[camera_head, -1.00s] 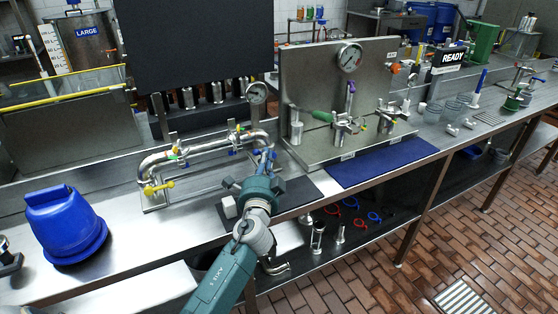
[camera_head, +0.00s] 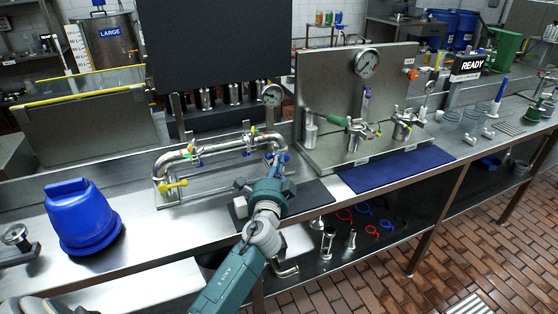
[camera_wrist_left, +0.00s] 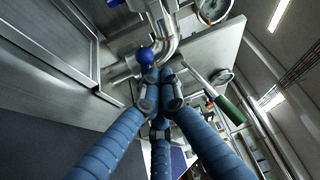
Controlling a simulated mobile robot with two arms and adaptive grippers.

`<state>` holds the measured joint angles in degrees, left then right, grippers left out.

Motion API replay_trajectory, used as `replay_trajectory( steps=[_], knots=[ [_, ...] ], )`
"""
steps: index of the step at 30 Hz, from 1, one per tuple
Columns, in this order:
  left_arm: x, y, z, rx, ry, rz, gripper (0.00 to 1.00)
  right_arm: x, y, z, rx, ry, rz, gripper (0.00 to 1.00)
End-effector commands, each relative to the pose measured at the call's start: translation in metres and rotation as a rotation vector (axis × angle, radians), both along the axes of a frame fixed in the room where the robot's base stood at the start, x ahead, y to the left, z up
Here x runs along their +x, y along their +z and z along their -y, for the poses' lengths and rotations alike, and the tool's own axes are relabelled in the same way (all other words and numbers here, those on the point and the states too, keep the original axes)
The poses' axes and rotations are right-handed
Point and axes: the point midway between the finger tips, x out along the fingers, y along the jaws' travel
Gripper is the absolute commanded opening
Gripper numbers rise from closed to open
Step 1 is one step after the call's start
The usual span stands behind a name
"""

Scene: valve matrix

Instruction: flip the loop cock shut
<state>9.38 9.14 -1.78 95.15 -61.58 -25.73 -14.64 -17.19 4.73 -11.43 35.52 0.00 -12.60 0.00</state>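The steel pipe loop (camera_head: 205,148) stands on the bench, with a yellow handle (camera_head: 174,186) at its left end and small coloured handles along its top. I cannot tell which of these is the loop cock. My left gripper (camera_head: 279,164) is at the loop's right end, beside small blue handles there. In the left wrist view its blue fingers (camera_wrist_left: 160,88) converge, their tips close together, just below a blue ball knob (camera_wrist_left: 146,56) and the bent pipe (camera_wrist_left: 166,35). Whether a fingertip touches the knob is unclear. My right gripper is out of view.
A gauge (camera_head: 271,95) rises behind the loop's right end. A steel panel rig with a green handle (camera_head: 327,118) stands to the right, beside a blue mat (camera_head: 395,169). A blue bucket-like container (camera_head: 80,219) stands at left. The bench between it and the loop is clear.

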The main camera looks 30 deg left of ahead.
Motion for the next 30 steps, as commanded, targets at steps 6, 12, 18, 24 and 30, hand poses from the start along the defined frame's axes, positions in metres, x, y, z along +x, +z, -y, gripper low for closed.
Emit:
replay_trajectory(
  steps=[6, 12, 18, 24, 30],
  knots=[
    [-0.016, -0.004, 0.001, 0.000, 0.011, -0.006, 0.00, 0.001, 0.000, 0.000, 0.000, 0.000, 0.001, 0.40],
    [-0.055, -0.007, 0.020, -0.001, 0.005, -0.005, 0.00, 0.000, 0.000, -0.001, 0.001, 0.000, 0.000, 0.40],
    [-0.091, -0.009, 0.037, 0.001, 0.002, -0.002, 0.00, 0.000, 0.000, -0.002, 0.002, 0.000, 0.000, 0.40],
    [-0.109, -0.010, 0.045, 0.002, 0.000, -0.001, 0.00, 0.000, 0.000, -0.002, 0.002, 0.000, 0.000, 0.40],
    [-0.113, -0.008, 0.047, 0.003, 0.001, 0.002, 0.00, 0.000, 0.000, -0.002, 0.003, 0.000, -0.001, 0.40]
  ],
)
